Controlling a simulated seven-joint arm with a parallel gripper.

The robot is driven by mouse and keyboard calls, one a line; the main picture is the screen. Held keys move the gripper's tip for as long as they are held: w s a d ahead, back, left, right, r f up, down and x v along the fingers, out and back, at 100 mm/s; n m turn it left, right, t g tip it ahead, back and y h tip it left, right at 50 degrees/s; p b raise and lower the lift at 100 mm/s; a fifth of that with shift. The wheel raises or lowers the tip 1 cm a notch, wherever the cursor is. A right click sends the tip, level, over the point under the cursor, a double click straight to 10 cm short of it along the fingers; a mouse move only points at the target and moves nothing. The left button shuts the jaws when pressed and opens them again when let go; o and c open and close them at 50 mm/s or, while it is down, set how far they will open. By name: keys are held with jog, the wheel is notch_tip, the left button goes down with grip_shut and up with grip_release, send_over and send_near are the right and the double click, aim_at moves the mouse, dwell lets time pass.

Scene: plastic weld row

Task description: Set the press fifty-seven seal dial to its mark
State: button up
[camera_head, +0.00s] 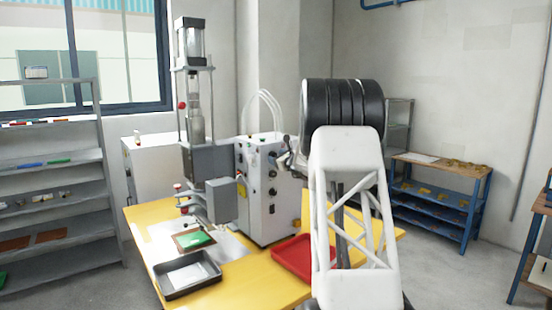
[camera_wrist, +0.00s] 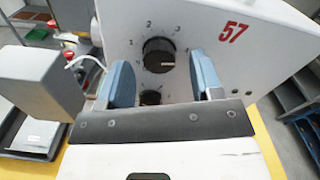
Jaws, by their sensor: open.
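The dial (camera_wrist: 158,52) is a round black knob on the white panel marked with a red 57 (camera_wrist: 233,33), with small numerals printed around it. A light line shows on the knob, but I cannot tell exactly which numeral it points to. My gripper (camera_wrist: 162,72) is open, with one blue-padded finger on each side of the dial in the wrist view. I cannot tell whether the fingers touch it. A second black knob (camera_wrist: 150,97) sits below, partly hidden by my gripper. In the head view the white control box (camera_head: 283,205) stands beside the press (camera_head: 197,130).
The yellow table (camera_head: 290,290) holds a dark tray (camera_head: 165,287), a green piece (camera_head: 197,239) and a red tray (camera_head: 291,262). A grey box (camera_wrist: 45,85) juts out left of the panel in the wrist view. Shelves (camera_head: 55,165) stand at the left.

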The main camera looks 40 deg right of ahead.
jog(key=shift+w, duration=0.5)
jog(key=c, duration=0.9)
